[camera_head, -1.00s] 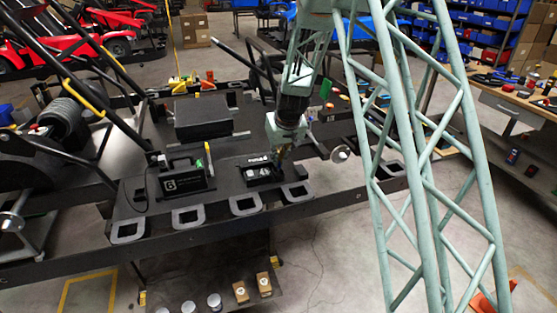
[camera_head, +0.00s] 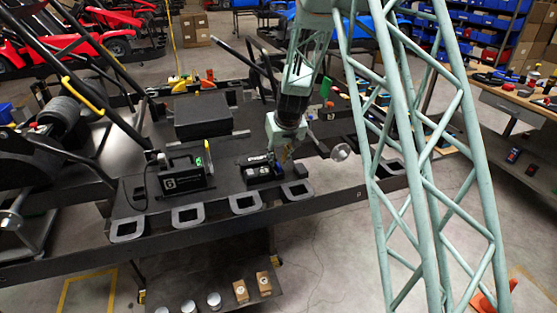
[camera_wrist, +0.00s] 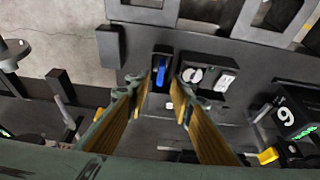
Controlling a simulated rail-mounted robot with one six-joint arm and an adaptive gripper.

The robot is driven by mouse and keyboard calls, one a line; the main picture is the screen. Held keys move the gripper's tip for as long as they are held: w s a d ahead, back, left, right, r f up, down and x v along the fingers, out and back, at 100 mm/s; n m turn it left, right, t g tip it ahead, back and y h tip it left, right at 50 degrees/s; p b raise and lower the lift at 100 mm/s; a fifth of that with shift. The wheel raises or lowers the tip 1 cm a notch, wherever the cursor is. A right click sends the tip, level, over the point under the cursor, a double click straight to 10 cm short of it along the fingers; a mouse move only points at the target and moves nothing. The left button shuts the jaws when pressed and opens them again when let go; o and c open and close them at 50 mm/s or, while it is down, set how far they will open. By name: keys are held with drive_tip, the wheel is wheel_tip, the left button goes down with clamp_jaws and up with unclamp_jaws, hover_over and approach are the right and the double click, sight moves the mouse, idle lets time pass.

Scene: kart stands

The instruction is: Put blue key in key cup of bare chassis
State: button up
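The blue key (camera_wrist: 161,74) stands in a narrow black cup-like holder (camera_wrist: 162,49) on the dark chassis deck in the wrist view. My gripper (camera_wrist: 166,88) points down at it, with its two tan-padded fingers apart and a gap between the tips. The key shows at the far end of this gap, nearer the left finger. I cannot tell whether the fingers touch it. In the head view my gripper (camera_head: 285,154) is low over the deck, beside a small black unit (camera_head: 258,170). The key is too small or hidden to make out there.
A black box marked with a figure (camera_head: 184,178) stands to the left in the head view. U-shaped grey brackets (camera_head: 245,203) line the deck's front edge. A round metal disc (camera_head: 340,152) stands to the right.

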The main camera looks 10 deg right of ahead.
drive_tip(key=shift+r, duration=0.1)
drive_tip(key=v, duration=1.1)
drive_tip(key=shift+s+r, duration=0.15)
drive_tip(key=shift+r, duration=0.2)
drive_tip(key=shift+r, duration=0.1)
idle(1.0)
drive_tip(key=s+a+r, duration=0.1)
drive_tip(key=s+r, duration=0.9)
drive_tip(key=s, duration=0.4)
drive_tip(key=s+r, duration=1)
drive_tip(key=s, duration=0.4)
drive_tip(key=s+r+m, duration=0.1)
drive_tip(key=s, duration=2.7)
drive_tip(key=shift+s+d+r+g, duration=0.15)
drive_tip(key=shift+d+r+g, duration=0.1)
drive_tip(key=shift+g, duration=0.05)
